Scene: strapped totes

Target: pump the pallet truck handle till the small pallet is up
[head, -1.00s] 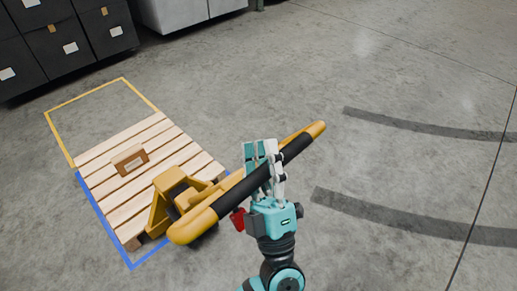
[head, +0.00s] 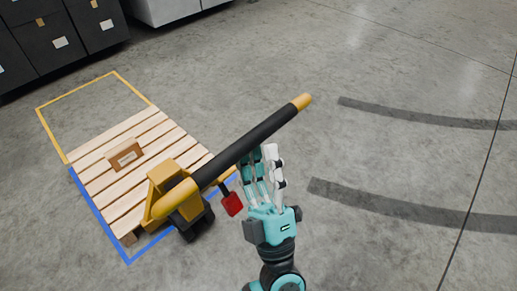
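The small wooden pallet (head: 110,205) lies at the left in the head view with the yellow pallet truck (head: 163,177) at its near end. I cannot tell its height off the floor. The truck handle (head: 237,149) is a long bar with a black grip and yellow ends, slanting up to the right.
A small cardboard box (head: 125,156) sits on the pallet. Yellow and blue lines (head: 137,88) outline the floor around it. A red piece (head: 232,204) hangs below the handle. Dark bins (head: 60,42) stand at the upper left. The concrete floor at the right is clear.

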